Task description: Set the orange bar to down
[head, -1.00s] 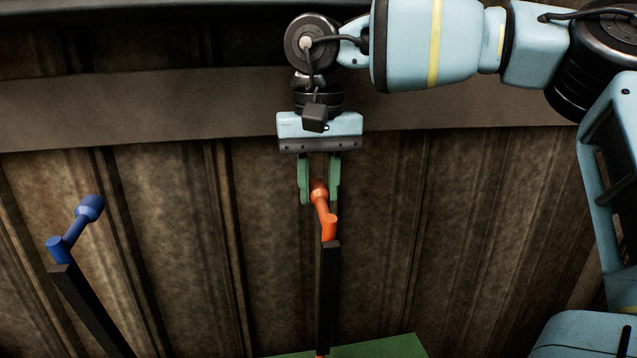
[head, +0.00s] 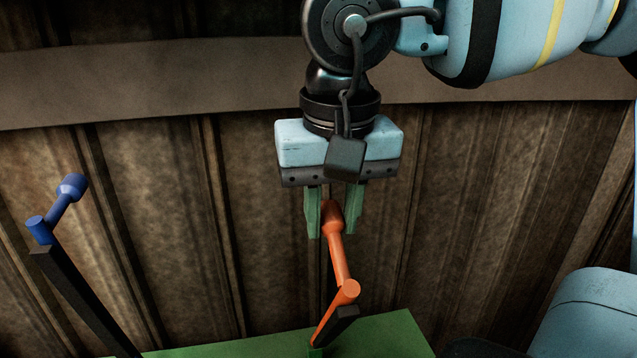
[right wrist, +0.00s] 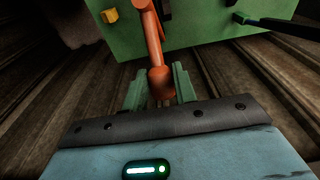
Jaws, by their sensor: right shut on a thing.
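The orange bar (head: 341,260) stands up from the green machine top (head: 390,338), with its knob end upward. A short black piece (head: 343,320) lies along its lower part. My right gripper (head: 334,220) points down, with its green fingers on either side of the orange knob, shut on it. In the right wrist view the orange bar (right wrist: 153,45) runs away from between my right fingertips (right wrist: 158,88) toward the green machine (right wrist: 205,22). My left gripper is not in view.
A blue-tipped lever (head: 60,208) on a black arm (head: 85,300) stands at the left, apart from my gripper. A brown corrugated wall (head: 480,210) with a grey band is behind. A yellow knob (right wrist: 109,15) is on the green machine in the right wrist view.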

